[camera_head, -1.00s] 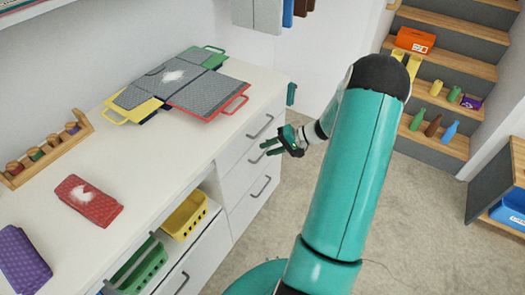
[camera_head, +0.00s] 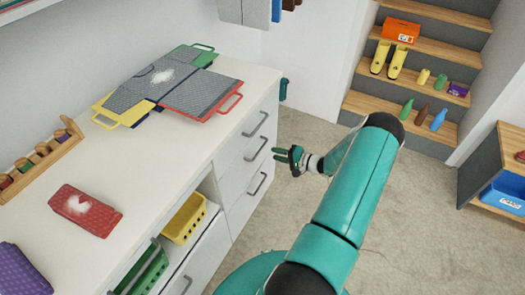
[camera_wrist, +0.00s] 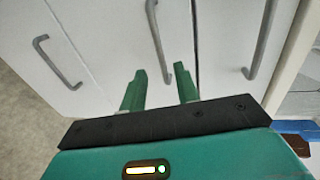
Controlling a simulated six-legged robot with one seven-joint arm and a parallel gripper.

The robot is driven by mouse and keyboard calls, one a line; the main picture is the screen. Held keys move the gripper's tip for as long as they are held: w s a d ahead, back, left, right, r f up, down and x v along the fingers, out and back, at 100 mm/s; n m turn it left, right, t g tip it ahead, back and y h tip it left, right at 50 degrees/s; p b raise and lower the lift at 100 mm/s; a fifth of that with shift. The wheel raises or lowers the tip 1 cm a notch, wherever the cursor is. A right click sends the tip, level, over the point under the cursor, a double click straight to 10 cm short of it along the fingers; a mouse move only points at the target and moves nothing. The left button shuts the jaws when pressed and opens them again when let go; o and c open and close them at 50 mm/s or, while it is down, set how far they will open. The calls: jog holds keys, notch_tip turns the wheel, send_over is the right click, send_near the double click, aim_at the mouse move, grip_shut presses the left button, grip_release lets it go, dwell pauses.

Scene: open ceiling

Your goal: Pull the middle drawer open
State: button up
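The middle drawer (camera_head: 238,162) is a white front with a grey bar handle (camera_head: 257,149), in the stack of three at the right end of the white counter. It looks shut, flush with its neighbours. My gripper (camera_head: 279,155) is open and empty, a short way out in front of this handle. In the wrist view, the two green fingers (camera_wrist: 159,73) point at the drawer fronts, with the middle drawer's handle (camera_wrist: 157,42) ahead, lying between their lines. The fingers do not appear to touch it.
The top drawer's handle (camera_wrist: 262,38) and bottom drawer's handle (camera_wrist: 57,62) flank the middle one. The counter (camera_head: 150,165) carries folded grey mats, a red packet (camera_head: 86,210) and a wooden rack. Open carpet (camera_head: 300,215) lies right of the drawers; steps stand behind.

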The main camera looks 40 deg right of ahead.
jog(key=x, duration=0.7)
jog(key=shift+w+a, duration=0.15)
grip_shut()
